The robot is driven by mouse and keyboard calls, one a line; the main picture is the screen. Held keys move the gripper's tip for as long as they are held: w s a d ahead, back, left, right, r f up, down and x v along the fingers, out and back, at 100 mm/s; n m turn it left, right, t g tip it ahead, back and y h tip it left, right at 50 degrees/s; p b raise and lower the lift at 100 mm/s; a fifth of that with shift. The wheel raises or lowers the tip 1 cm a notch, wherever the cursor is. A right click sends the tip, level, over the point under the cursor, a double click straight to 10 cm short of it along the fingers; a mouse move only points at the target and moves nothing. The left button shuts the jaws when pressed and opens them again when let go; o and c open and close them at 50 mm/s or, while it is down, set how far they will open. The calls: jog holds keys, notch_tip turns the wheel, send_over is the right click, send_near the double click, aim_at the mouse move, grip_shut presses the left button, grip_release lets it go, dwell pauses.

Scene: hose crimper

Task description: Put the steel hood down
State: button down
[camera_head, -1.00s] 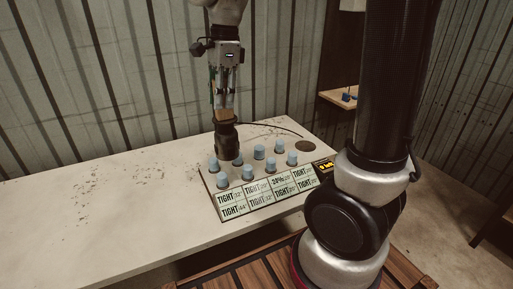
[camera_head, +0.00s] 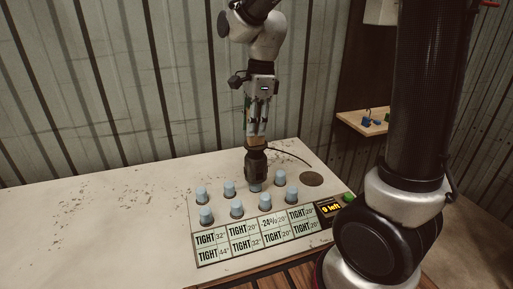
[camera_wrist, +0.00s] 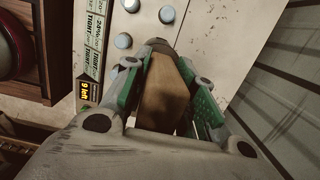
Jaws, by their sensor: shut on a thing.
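My gripper (camera_head: 258,128) is shut on the wooden handle of the steel hood and points straight down. The hood (camera_head: 256,164) is a dark cylinder below a tan handle; the handle (camera_wrist: 168,95) fills the space between the green-sided fingers in the wrist view. The hood is upright over the back row of blue pegs on the panel (camera_head: 222,255). A bit of blue shows at its lower rim; whether it touches a peg or the panel I cannot tell. A dark round spot (camera_head: 311,179) lies on the panel to the right of the hood.
Several blue pegs (camera_head: 206,214) stand close around the hood. Front labels mostly read TIGHT; one shows a percentage. A small display (camera_head: 330,208) and a green button (camera_head: 348,198) sit at the right corner. A dark cable (camera_head: 292,155) runs behind. The table's left (camera_head: 90,220) is clear.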

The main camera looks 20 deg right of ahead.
aim_at(254, 139)
jog(key=shift+f, duration=2.45)
jog(key=c, duration=1.2)
grip_release()
jog(key=shift+o, duration=0.2)
